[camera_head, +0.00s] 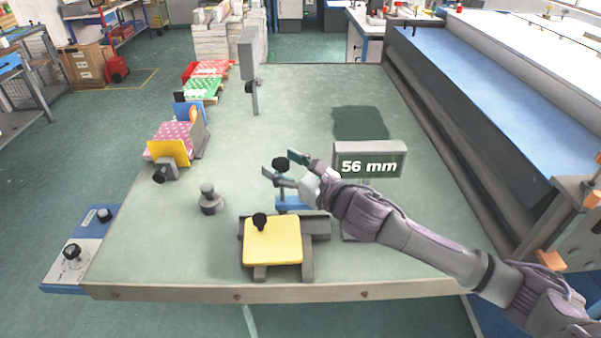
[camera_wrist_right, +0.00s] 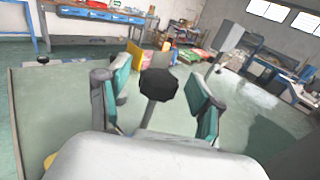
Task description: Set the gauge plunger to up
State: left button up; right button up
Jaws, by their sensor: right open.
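The gauge plunger shows as a black knob (camera_head: 281,164) on a stem above a blue base (camera_head: 294,203) on the table. A display panel (camera_head: 369,162) beside it reads 56 mm. My right gripper (camera_head: 280,164) is open, with one finger on each side of the knob. In the right wrist view the black knob (camera_wrist_right: 158,84) stands between the two teal finger pads, with gaps on both sides. The lower stem and part of the blue base are hidden by my gripper. My left gripper is not in view.
A yellow pad with a black knob (camera_head: 272,243) sits in front of the gauge. A grey weight-like piece (camera_head: 209,199) stands to its left. Patterned material (camera_head: 177,137) lines the left edge, and a grey post (camera_head: 249,62) stands behind. The table's far middle is clear.

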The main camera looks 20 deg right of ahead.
jog(key=v, duration=1.1)
jog(key=shift+s+r, duration=0.1)
jog(key=shift+s, duration=0.05)
